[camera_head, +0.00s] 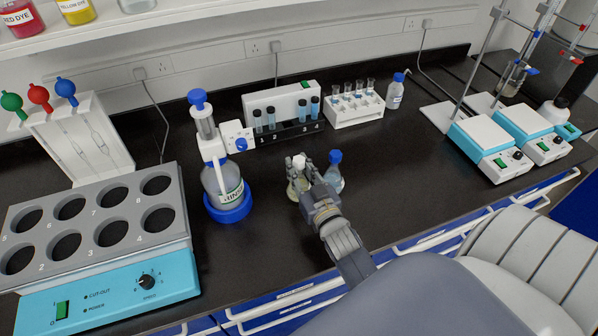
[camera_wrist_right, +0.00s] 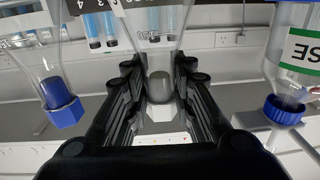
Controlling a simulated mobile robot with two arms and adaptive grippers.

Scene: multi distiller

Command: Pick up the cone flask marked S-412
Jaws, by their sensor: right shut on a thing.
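My right gripper (camera_head: 303,168) is shut around the neck of a clear cone flask (camera_head: 295,188) on the dark bench. In the right wrist view, the gripper (camera_wrist_right: 160,88) has a finger on each side of the neck, and the flask (camera_wrist_right: 158,28) shows a grey top. Part of a label shows on its glass, but I cannot read it surely. I cannot tell whether its base touches the bench. A second cone flask (camera_head: 335,178) with a blue cap stands close to its right; it also shows in the right wrist view (camera_wrist_right: 55,95). My left gripper is out of view.
A rinse bottle (camera_head: 213,180) with a blue base stands left of the gripper. A tube block (camera_head: 284,132) and a white vial rack (camera_head: 352,110) stand behind. A heating block (camera_head: 98,285) is at the left, stirrers (camera_head: 490,142) at the right. The bench between has free room.

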